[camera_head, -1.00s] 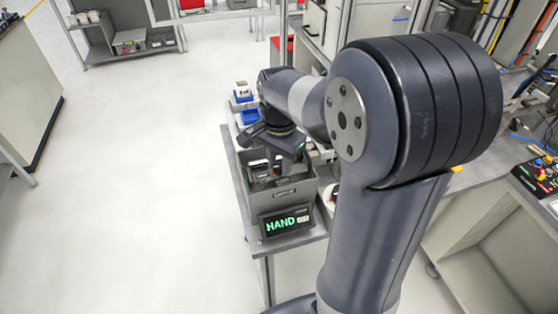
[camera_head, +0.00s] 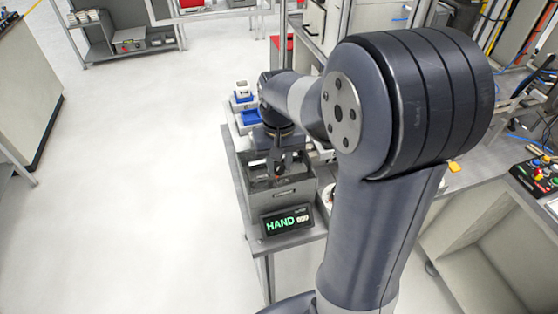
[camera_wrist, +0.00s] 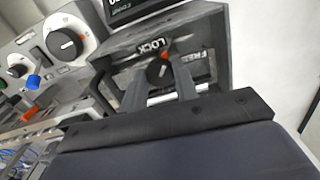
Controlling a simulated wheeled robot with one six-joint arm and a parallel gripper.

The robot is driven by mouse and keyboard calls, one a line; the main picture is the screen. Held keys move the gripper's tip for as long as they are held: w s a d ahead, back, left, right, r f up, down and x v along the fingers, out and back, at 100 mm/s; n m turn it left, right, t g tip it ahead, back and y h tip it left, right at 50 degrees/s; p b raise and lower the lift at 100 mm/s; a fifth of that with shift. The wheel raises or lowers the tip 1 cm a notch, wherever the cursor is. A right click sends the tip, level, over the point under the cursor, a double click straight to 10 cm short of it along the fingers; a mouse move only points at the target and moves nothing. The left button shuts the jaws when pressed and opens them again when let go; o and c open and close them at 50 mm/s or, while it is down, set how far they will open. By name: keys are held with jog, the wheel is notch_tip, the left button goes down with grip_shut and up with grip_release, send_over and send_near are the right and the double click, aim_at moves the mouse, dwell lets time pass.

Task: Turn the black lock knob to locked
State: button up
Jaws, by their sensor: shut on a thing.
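The black lock knob (camera_wrist: 156,71) sits on a grey box (camera_wrist: 215,45) and carries an orange pointer mark. A LOCK label (camera_wrist: 150,47) is above it and a FREE label (camera_wrist: 190,55) to its right. The orange mark lies between the labels, close to the right end of LOCK. My gripper (camera_wrist: 160,83) is shut on the knob, one finger on each side. In the head view my gripper (camera_head: 280,165) reaches down over the grey box (camera_head: 291,192), and the knob cannot be made out there.
A display reading HAND (camera_head: 287,221) stands at the box's front. In the wrist view a similar black knob (camera_wrist: 66,44), a blue knob (camera_wrist: 33,81) and an orange-red one (camera_wrist: 31,113) are at left. Blue trays (camera_head: 250,117) are behind the box. Open floor is at left.

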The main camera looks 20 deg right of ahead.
aim_at(279, 166)
jog(key=n, duration=0.3)
jog(key=shift+n, duration=2.1)
jog(key=o, duration=1)
jog(key=shift+c, duration=0.2)
notch_tip(279, 166, up, 11)
jog(key=shift+f, duration=0.25)
